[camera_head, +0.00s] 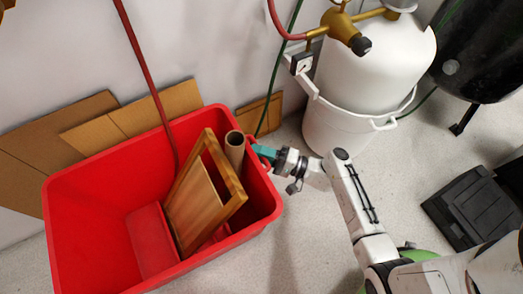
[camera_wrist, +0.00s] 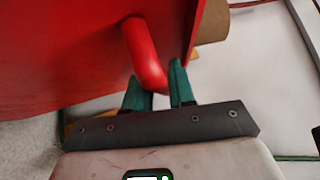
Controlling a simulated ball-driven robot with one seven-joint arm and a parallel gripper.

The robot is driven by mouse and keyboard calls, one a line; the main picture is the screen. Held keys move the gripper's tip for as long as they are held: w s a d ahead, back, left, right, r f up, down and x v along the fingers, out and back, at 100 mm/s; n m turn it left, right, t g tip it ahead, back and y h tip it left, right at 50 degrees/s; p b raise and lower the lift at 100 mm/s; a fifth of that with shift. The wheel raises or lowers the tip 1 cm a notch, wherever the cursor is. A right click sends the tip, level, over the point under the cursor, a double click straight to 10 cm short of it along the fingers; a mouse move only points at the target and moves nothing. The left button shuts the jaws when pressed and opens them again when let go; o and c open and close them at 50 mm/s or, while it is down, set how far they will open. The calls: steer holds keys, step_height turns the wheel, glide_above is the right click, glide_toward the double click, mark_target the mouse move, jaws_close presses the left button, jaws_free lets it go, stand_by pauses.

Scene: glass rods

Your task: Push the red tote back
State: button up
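The red tote (camera_head: 75,195) stands on the floor at left in the head view, close to the wall. It holds a wooden frame (camera_head: 232,192), a cardboard tube (camera_head: 235,143) and a red object (camera_head: 152,240) inside. My gripper (camera_head: 262,152) is at the tote's right rim. In the wrist view the tote's wall (camera_wrist: 60,50) fills the upper left. A red handle (camera_wrist: 145,55) sticks out from it and runs between my teal fingertips (camera_wrist: 158,80). The fingers look closed around the handle's end, with red filling the gap.
Cardboard sheets (camera_head: 45,140) lean on the wall behind the tote. A white tank (camera_head: 370,65) in a white bucket (camera_head: 345,125) stands behind my arm. A black tank (camera_head: 485,50) and black cases (camera_head: 470,205) are at right. Bare floor (camera_head: 310,240) lies right of the tote.

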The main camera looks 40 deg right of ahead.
steer(key=shift+o, duration=1.1)
steer(key=shift+a, duration=0.2)
steer(key=shift+f, duration=0.1)
steer(key=p+v, duration=0.1)
steer(key=v, duration=1)
steer(key=shift+d+r, duration=0.2)
steer(key=shift+w, duration=0.15)
